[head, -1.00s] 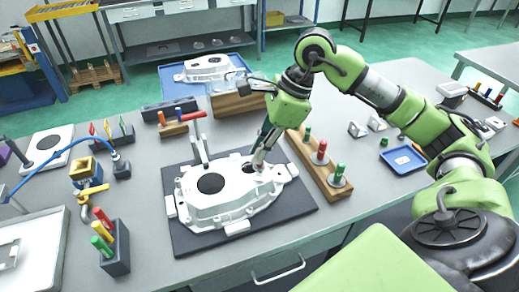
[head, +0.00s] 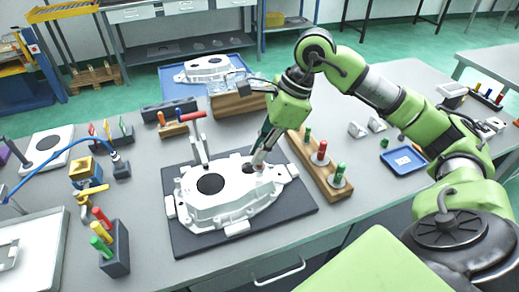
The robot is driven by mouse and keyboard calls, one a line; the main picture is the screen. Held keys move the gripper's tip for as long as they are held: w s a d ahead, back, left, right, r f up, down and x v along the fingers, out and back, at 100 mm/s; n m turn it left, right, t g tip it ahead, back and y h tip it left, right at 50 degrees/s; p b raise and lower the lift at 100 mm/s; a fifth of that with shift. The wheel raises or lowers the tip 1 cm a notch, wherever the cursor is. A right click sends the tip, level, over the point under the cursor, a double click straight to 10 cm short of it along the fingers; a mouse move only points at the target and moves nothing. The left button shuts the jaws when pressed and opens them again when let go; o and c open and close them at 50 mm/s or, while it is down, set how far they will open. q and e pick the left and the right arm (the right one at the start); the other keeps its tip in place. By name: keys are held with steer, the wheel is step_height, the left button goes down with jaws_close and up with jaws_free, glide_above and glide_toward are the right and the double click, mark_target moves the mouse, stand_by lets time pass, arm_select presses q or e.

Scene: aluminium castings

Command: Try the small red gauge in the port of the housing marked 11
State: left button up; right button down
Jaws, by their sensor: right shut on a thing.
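A white cast housing (head: 212,207) lies on a dark mat (head: 292,210) in the middle of the bench. It has a large dark round opening and a smaller port (head: 248,168) at its upper right; I cannot read a number on it. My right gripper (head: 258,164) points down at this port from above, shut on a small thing. That thing is mostly hidden by the fingers, with a hint of red at the tips; I cannot tell how deep it sits in the port. My left gripper is out of view.
A wooden rack (head: 311,168) with red and green gauges stands just right of the housing. A red-handled clamp (head: 201,140) rises at its back edge. A dark block (head: 117,250) with coloured handles stands front left. A blue tray (head: 404,160) lies at right.

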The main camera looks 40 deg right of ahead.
steer(key=shift+f+b, duration=0.6)
steer(key=shift+f, duration=0.05)
stand_by(1.4)
steer(key=shift+r+p, duration=2)
steer(key=shift+r, duration=0.65)
